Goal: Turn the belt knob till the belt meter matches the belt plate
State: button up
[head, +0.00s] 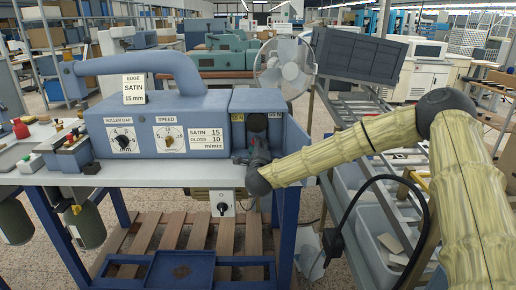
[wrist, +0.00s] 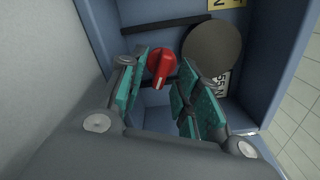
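A red knob (wrist: 160,65) sits inside a blue recess in the wrist view; my gripper hides it in the head view. My gripper (wrist: 160,92) is open, its teal-padded fingers on either side of the knob with gaps showing. In the head view my gripper (head: 256,150) reaches into the recess at the machine's right end. A dark round disc (wrist: 213,48), perhaps the belt meter, is beside the knob; I see no reading on it. A white plate (wrist: 222,84) ending in "55 N" and a yellow plate (wrist: 226,3) with "N" are near it; I cannot tell which is the belt plate.
The blue machine (head: 190,105) carries a roller gap dial (head: 122,139), a speed dial (head: 169,138) and a "SATIN 15, GLOSS 10" plate (head: 206,139). A card (head: 134,89) reads "EDGE SATIN 15 mm". Another knob box (head: 222,203) hangs below the bench. A fan (head: 285,66) stands behind.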

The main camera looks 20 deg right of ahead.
jog(key=v, duration=1.2)
